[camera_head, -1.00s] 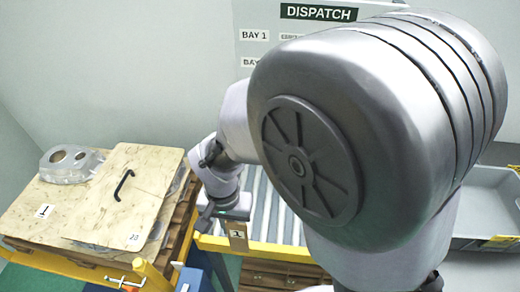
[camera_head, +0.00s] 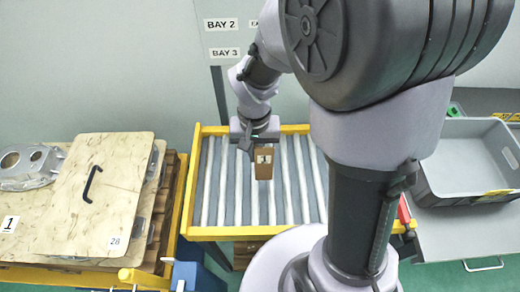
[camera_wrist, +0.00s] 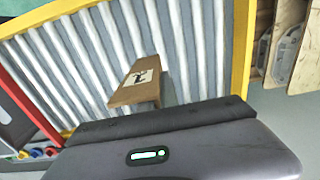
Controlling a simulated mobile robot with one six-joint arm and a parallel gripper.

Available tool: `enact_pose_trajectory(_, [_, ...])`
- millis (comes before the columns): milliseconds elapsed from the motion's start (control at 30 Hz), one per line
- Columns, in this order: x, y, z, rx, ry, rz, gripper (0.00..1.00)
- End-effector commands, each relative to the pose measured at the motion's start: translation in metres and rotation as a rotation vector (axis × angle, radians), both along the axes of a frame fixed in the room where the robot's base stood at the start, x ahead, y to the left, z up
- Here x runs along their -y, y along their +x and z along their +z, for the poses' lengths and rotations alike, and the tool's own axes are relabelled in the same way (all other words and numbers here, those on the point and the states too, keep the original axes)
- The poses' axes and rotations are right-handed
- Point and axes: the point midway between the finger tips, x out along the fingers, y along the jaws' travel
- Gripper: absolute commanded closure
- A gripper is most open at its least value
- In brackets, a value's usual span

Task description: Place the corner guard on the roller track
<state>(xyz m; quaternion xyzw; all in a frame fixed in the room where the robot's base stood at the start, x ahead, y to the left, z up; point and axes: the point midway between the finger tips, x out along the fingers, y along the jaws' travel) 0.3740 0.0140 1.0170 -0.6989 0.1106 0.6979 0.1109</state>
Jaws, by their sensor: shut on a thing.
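The corner guard (camera_head: 264,162) is a brown angled piece with a white label. My gripper (camera_head: 257,141) is shut on it and holds it over the roller track (camera_head: 219,180), which has grey rollers in a yellow frame. In the wrist view the corner guard (camera_wrist: 136,88) juts out beyond my gripper (camera_wrist: 157,108), with the rollers (camera_wrist: 205,45) behind it. The fingertips are mostly hidden there. I cannot tell whether the guard touches the rollers.
A grey tray (camera_head: 450,192) stands at the right. Rollers on both sides of the guard are clear.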

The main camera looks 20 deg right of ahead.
Motion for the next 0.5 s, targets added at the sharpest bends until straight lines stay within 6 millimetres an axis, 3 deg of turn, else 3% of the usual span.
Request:
enact_pose_trajectory(233, [0.024,0.006,-0.006,-0.002,0.001,-0.002,1.0])
enact_pose_trajectory(367, [0.022,0.005,-0.037,-0.004,0.0,0.001,1.0])
enact_pose_trajectory(500, [0.022,0.006,-0.038,0.0,0.0,0.001,1.0])
